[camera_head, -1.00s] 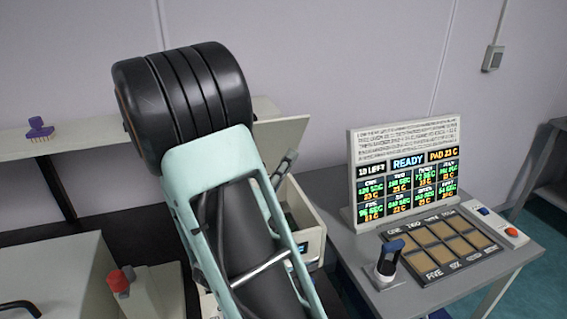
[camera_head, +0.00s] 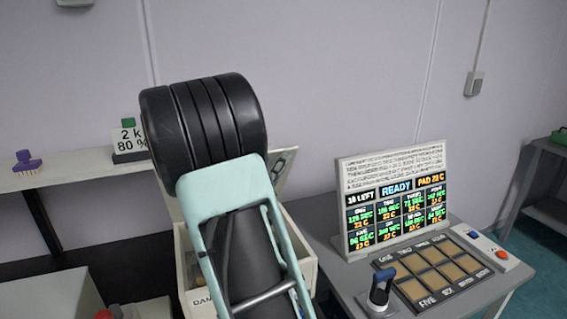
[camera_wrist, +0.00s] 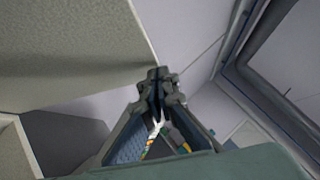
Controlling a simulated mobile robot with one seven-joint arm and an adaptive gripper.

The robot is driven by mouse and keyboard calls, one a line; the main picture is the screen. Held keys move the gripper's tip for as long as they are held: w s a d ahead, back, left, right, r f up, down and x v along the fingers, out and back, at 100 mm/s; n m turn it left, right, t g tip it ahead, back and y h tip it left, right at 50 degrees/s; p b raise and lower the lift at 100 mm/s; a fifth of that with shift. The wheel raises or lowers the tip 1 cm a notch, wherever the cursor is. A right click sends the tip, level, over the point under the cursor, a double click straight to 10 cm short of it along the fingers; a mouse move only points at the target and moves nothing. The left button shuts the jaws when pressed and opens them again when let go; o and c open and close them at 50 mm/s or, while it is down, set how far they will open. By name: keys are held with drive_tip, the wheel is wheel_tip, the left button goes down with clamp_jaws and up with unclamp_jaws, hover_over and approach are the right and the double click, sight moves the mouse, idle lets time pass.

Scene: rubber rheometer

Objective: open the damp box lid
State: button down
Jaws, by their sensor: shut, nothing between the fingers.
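The damp box (camera_head: 303,262) is a cream, open-topped box with part of its label showing at the front. It stands behind my arm, which hides much of it. Its lid (camera_head: 289,187) is a cream panel raised at the back, so the box stands open. In the wrist view a large pale panel, apparently the lid (camera_wrist: 65,55), fills the upper left. My gripper (camera_wrist: 157,80) is shut and empty, close beside that panel's edge; whether it touches is unclear. In the head view my gripper (camera_head: 284,160) shows small in front of the lid.
A sloped display board (camera_head: 395,195) reading READY and a pad tray (camera_head: 432,270) stand on the grey table at right. A shelf (camera_head: 70,175) at left holds a purple brush (camera_head: 27,162) and a "2 k 80 %" sign (camera_head: 130,140).

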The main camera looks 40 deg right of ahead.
sight(279, 151)
drive_tip(key=w+r+p, duration=0.1)
drive_tip(key=p, duration=0.1)
drive_tip(key=w+r+n+y+p, duration=0.1)
drive_tip(key=p, duration=0.2)
drive_tip(key=shift+w+d+r, duration=0.15)
drive_tip(key=shift+w+d, duration=0.05)
drive_tip(key=shift+d, duration=0.1)
drive_tip(key=shift+n, duration=0.3)
drive_tip(key=w+p, duration=0.1)
drive_tip(key=w+r+p, duration=0.1)
drive_tip(key=w+d+p, duration=0.1)
drive_tip(key=w, duration=0.1)
drive_tip(key=shift+r, duration=0.25)
drive_tip(key=shift+s+f, duration=0.1)
drive_tip(key=shift+f, duration=0.05)
